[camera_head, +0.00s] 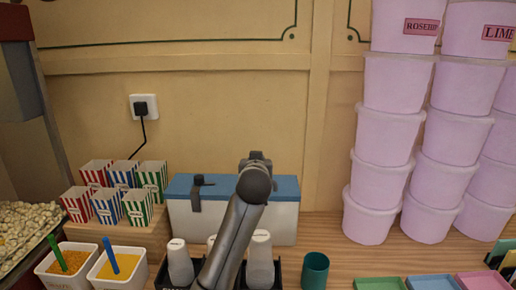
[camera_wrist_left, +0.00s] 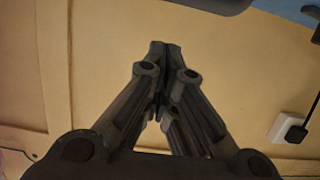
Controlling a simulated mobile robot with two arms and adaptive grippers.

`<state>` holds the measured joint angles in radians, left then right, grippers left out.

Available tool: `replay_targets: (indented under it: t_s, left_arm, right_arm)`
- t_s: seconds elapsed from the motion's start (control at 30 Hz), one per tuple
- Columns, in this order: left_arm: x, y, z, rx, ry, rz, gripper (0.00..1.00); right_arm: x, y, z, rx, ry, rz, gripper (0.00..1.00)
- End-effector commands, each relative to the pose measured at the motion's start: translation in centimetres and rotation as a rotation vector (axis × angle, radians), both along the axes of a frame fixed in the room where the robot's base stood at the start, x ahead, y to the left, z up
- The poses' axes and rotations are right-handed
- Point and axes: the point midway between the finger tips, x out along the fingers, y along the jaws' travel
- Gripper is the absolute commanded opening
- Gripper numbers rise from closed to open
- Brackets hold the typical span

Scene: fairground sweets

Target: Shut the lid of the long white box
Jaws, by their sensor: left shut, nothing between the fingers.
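The long white box (camera_head: 272,225) stands against the wall in the head view, with a blue lid (camera_head: 283,187) across its top. I cannot tell whether the lid is fully down. A dark grey fitting (camera_head: 199,192) sits at the left part of the lid's front edge. My left gripper (camera_head: 256,157) is at the lid's far side, right of the middle, hiding part of it; I cannot tell if it touches. In the left wrist view its fingers (camera_wrist_left: 164,50) are together and empty, facing the wall. A blue corner shows at that view's upper right. My right gripper is not in view.
Striped popcorn boxes (camera_head: 108,207) stand left of the white box, below a wall socket (camera_head: 145,107). Cups in a dark holder (camera_head: 180,262) and a teal cup (camera_head: 315,268) stand in front. Tall stacks of pink tubs (camera_head: 380,180) stand to the right.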

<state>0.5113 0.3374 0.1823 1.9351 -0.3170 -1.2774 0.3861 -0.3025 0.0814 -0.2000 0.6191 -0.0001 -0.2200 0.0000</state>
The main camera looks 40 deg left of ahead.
Motion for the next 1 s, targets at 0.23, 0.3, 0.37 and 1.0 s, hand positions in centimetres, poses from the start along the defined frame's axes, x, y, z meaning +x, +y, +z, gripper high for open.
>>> replay_targets:
  t_s: [0.23, 0.3, 0.37, 1.0]
  left_arm:
    - [-1.4, -1.2, -2.3, 0.032, -0.040, -0.001, 0.00]
    - [-1.7, -1.5, -2.7, 0.031, -0.039, -0.001, 0.00]
    - [-1.8, -1.6, -3.0, 0.031, -0.038, -0.001, 0.00]
    - [-2.3, -2.0, -3.9, 0.032, -0.037, 0.000, 0.00]
  right_arm:
    - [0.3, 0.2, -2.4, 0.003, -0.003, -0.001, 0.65]
    - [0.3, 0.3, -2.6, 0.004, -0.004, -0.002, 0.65]
    - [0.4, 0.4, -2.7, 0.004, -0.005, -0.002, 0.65]
    - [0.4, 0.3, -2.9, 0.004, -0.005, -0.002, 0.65]
